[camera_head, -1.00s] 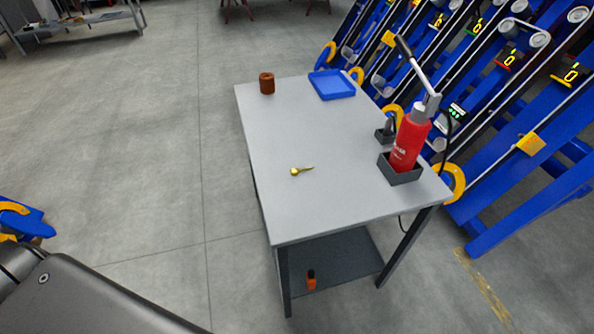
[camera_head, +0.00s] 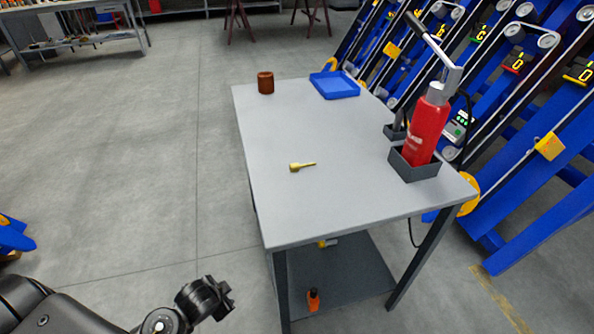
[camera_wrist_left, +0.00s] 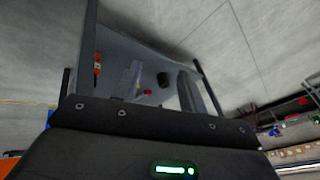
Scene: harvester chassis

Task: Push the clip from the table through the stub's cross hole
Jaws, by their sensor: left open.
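The clip (camera_head: 301,167) is a small gold pin with a thicker head at its left end. It lies flat on the grey table (camera_head: 300,205), left of the middle. My left arm comes in at the bottom left of the head view. Its black end (camera_head: 207,298) is left of the table's near end, well apart from the clip. In the left wrist view my left gripper (camera_wrist_left: 160,82) is open, two grey fingers apart, nothing visibly held. The clip cannot be made out there. I cannot identify the stub or its cross hole. My right gripper is not in view.
A red bottle (camera_head: 427,130) with a lever stands in a dark holder (camera_head: 413,171) at the table's right. A brown cylinder (camera_head: 265,83) and a blue tray (camera_head: 335,85) are at the far end. An orange bottle (camera_head: 313,299) is on the lower shelf. Tabletop around the clip is clear.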

